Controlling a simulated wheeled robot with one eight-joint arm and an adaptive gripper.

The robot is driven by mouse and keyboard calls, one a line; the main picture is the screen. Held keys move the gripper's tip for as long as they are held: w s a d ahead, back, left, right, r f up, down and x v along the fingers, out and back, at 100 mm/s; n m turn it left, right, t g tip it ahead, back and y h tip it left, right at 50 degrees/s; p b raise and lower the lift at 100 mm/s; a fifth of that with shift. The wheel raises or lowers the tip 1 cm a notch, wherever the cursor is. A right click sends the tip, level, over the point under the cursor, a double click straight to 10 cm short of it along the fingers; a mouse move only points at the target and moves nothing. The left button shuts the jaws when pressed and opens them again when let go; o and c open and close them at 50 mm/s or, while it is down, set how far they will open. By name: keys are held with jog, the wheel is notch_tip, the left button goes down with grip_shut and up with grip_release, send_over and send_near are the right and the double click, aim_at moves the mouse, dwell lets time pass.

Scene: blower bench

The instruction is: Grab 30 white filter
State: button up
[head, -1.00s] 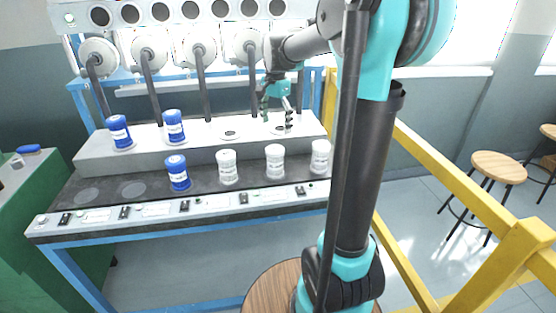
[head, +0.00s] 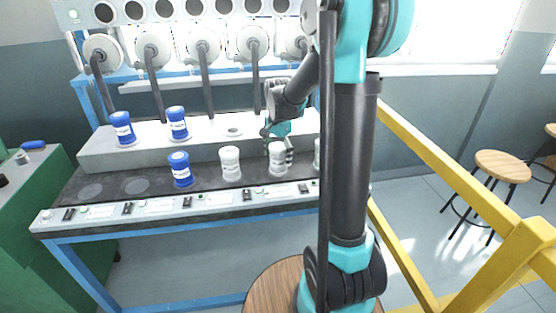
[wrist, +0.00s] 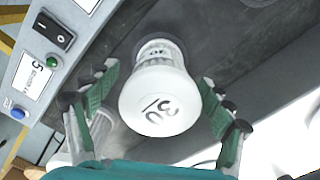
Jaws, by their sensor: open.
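A white filter marked 30 (wrist: 158,98) stands upright between the two green-padded fingers of my gripper (wrist: 160,82) in the wrist view. Gaps show on both sides of it, so the fingers are open around it. In the head view my gripper (head: 278,140) hangs over this white filter (head: 277,164) on the dark lower strip of the bench, partly hiding it. A second white filter (head: 230,165) stands to its left. A third (head: 317,156) is mostly hidden behind my arm.
A blue filter (head: 181,170) stands on the same dark strip. Two more blue filters (head: 122,128) (head: 177,123) stand on the raised grey shelf (head: 100,150). Switches and labels line the front panel (head: 165,207). A yellow rail (head: 430,165) runs at right.

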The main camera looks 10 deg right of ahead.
jog(key=shift+f, duration=0.85)
jog(key=shift+c, duration=0.2)
jog(key=c, duration=1.3)
jog(key=shift+r, duration=0.1)
jog(key=shift+c, duration=0.2)
